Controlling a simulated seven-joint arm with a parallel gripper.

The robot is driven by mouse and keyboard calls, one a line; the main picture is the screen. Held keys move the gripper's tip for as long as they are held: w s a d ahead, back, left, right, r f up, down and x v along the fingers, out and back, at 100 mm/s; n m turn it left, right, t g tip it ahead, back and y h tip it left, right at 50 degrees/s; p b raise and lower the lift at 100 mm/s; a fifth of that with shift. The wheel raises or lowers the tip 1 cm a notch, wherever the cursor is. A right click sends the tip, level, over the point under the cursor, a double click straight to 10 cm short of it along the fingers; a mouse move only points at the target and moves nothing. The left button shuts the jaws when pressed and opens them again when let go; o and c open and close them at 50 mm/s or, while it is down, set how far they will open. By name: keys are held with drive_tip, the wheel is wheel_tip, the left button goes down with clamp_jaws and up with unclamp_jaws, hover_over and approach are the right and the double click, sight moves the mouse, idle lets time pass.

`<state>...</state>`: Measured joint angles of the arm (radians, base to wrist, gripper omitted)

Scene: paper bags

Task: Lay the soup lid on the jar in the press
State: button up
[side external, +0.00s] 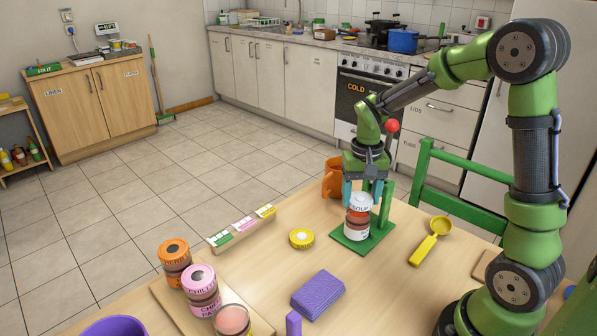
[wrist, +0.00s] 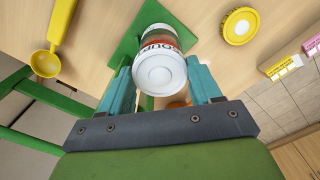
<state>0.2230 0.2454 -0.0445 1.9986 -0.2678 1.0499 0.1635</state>
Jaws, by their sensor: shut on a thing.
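My gripper (side external: 362,193) is shut on the white soup lid (side external: 361,203), its teal fingers on either side of it. The lid sits directly over the jar (side external: 357,229), which stands upright on the green base (side external: 344,243) of the press. In the wrist view, the lid's round white top (wrist: 160,74) lies between the fingers and hides most of the jar. I cannot tell whether the lid touches the jar's rim. The press has a green post (side external: 386,205) right of the jar and a red ball knob (side external: 392,125) above.
An orange mug (side external: 332,178) stands behind the press. A yellow lid (side external: 301,239) lies to its left, and a yellow scoop (side external: 430,247) to its right. A label rack (side external: 240,230), purple cloth (side external: 318,295) and lidded jars (side external: 174,257) are further left and nearer. A green chair (side external: 455,185) stands behind.

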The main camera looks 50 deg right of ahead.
sight(361, 198)
drive_tip(key=shift+f, duration=0.85)
idle(0.3)
drive_tip(key=o, duration=1.1)
drive_tip(key=shift+r, duration=2.5)
drive_tip(key=shift+r, duration=0.1)
wheel_tip(361, 198, up, 17)
drive_tip(key=shift+f, duration=0.15)
